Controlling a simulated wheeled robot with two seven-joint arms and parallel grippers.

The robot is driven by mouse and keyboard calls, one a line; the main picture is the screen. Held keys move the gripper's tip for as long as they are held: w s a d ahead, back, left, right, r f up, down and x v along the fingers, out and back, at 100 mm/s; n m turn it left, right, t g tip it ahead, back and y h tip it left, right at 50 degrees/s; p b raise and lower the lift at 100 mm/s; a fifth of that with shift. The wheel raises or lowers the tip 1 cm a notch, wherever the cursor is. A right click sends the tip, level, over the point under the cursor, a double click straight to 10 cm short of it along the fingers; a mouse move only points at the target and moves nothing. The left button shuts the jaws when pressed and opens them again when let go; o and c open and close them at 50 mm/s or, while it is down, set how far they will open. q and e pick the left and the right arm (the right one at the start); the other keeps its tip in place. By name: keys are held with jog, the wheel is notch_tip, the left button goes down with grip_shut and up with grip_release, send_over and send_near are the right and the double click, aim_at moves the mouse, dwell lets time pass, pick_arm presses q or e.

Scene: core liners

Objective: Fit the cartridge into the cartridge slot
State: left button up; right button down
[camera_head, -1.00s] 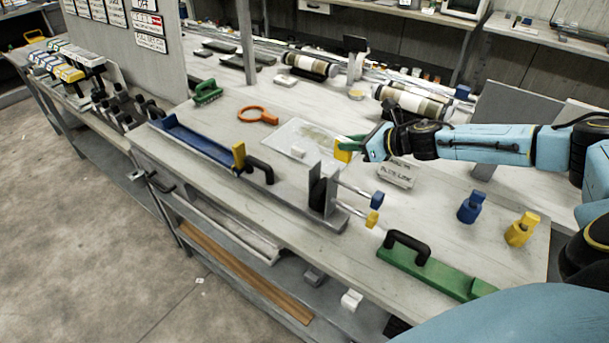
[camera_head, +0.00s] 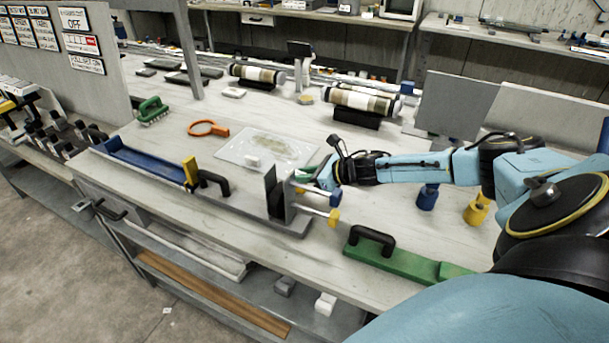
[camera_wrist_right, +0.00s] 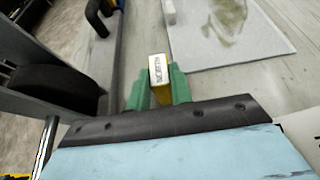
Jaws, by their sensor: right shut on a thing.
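My right gripper (camera_head: 312,173) has green fingers and is shut on a yellow block with a printed white label, which I take to be the cartridge (camera_wrist_right: 158,72). In the right wrist view it stands between the fingertips (camera_wrist_right: 158,88), label end showing. In the head view the block is mostly hidden. The gripper is just behind and right of the grey upright plate (camera_head: 290,195) of a long bench fixture. That fixture has a blue trough (camera_head: 140,163), a yellow block (camera_head: 190,171) and a black handle. I cannot make out the slot opening. My left gripper is not in view.
A clear sheet (camera_head: 245,150) lies behind the fixture. Rods with a blue knob (camera_head: 336,196) and a yellow knob (camera_head: 334,217) stick out right. A green bar with a black handle (camera_head: 400,262) lies in front. An orange ring tool (camera_head: 205,128) and green brush (camera_head: 152,108) lie farther back.

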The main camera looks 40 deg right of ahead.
jog(key=shift+f, duration=0.1)
jog(key=c, duration=1.7)
grip_release()
jog(key=shift+f, duration=0.1)
jog(key=o, duration=0.4)
jog(key=shift+o, duration=0.2)
jog(key=shift+r, duration=0.2)
jog(key=shift+s+d, duration=0.1)
jog(key=shift+s, duration=0.05)
jog(key=v, duration=0.6)
jog(key=shift+p+v, duration=0.95)
jog(key=shift+v, duration=1.9)
